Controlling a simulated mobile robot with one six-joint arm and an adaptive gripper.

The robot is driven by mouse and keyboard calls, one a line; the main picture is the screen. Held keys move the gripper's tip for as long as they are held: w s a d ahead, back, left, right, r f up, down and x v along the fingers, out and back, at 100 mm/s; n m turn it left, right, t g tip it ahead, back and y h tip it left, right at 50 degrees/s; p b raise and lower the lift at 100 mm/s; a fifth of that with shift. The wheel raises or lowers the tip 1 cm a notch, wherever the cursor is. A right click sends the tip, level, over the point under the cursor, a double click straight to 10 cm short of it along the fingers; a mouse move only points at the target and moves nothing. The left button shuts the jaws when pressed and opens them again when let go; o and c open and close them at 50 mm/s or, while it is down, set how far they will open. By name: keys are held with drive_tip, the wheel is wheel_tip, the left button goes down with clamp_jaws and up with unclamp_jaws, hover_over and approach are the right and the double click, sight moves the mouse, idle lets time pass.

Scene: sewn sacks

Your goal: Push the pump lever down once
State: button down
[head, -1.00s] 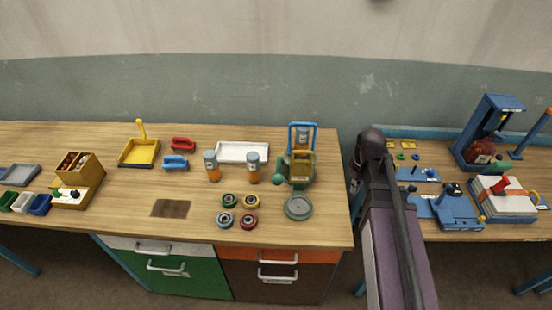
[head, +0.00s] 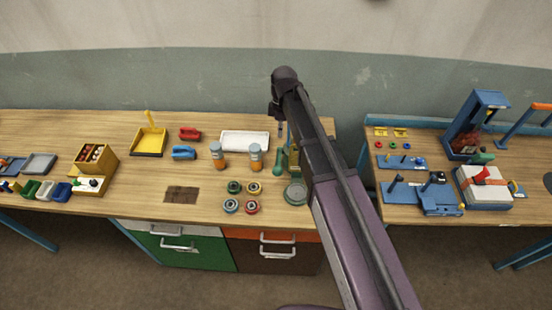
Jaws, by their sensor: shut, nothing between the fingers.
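The pump (head: 280,160) stands near the right end of the left bench, at the back. My arm hides most of it now; only a green part at its left and a bit of blue upright (head: 281,129) show. I cannot make out the lever clearly. A round grey-green dish (head: 295,193) sits in front of the pump, partly beside my arm. My gripper (head: 273,109) is dark and shut, with nothing seen in it. It appears at the upper left end of my arm, above the pump in the picture. Whether it touches the pump cannot be told.
Several round coloured pieces (head: 234,187) lie in front. A gap separates this bench from the right bench (head: 420,215), which carries blue fixtures.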

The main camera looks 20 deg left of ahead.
sight(277, 167)
drive_tip(key=shift+f, duration=0.15)
drive_tip(key=s+f+b, duration=0.1)
drive_tip(key=f+b, duration=0.8)
drive_tip(key=s+f+b, duration=0.1)
drive_tip(key=f+b, duration=0.3)
drive_tip(key=shift+s+d+f+b, duration=0.1)
drive_tip(key=shift+s+f+b, duration=0.15)
drive_tip(key=shift+s+b, duration=0.15)
idle(0.7)
idle(0.5)
